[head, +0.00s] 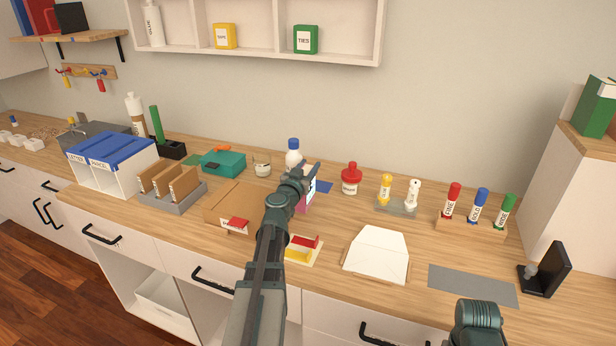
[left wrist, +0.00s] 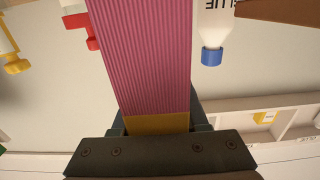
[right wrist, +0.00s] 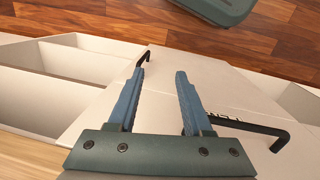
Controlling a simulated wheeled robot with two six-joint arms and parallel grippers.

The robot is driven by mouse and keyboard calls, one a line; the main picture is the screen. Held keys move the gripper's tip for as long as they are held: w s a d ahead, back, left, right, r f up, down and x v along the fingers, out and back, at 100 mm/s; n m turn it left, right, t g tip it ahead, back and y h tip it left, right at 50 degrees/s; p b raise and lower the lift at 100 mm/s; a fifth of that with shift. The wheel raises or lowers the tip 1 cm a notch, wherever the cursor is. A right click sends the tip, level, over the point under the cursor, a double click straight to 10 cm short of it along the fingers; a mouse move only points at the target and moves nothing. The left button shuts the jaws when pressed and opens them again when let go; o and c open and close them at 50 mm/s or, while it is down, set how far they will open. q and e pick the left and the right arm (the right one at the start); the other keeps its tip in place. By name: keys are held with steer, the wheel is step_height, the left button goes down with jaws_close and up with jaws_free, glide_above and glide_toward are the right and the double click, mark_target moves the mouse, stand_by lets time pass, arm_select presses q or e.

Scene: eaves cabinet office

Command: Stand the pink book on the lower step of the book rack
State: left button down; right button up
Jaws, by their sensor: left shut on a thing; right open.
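The pink book (head: 306,207) is mostly hidden behind my left gripper (head: 300,180) in the head view. In the left wrist view the book (left wrist: 140,55) is a pink ribbed block with a yellow band at its lower end. My left gripper (left wrist: 157,122) is shut on that end, and the book looks held above the counter. My right gripper (right wrist: 160,75) is open and empty near the white cabinet front; only its wrist shows in the head view. I cannot tell for sure which thing is the book rack.
A grey tray with upright brown dividers (head: 182,194) stands left. Behind my left gripper stand a white bottle with a blue cap (head: 293,158) and a red-capped jar (head: 350,182).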

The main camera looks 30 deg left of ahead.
arm_select(q)
steer(key=shift+d+f+b, duration=0.2)
steer(key=shift+f+b, duration=0.2)
steer(key=shift+f, duration=0.55)
steer(key=shift+c, duration=2.1)
jaws_free()
steer(key=shift+r, duration=0.25)
